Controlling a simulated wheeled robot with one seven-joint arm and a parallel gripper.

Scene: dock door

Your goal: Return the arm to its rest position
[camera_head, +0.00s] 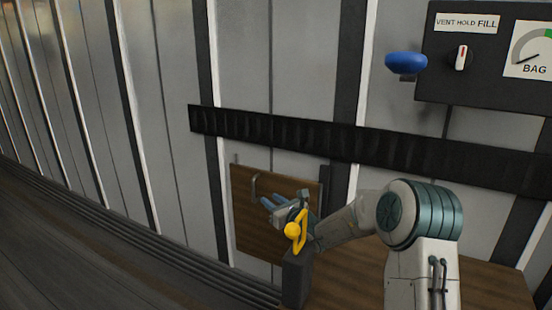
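My arm reaches in from the lower right, and my gripper (269,207) is at its far end, in front of a brown wooden board. Its bluish fingers point left toward the board. They are too small and partly covered to show whether they are open or shut. A yellow piece with a round knob (293,230) is just below and in front of the gripper. I cannot tell whether they touch.
The wooden board (247,228) carries a metal hook-shaped handle (257,182). A dark post (296,278) stands below the yellow piece. A black rail (270,131) crosses the ribbed wall. A blue knob (406,63) and dial panel (480,85) are upper right. The left floor is clear.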

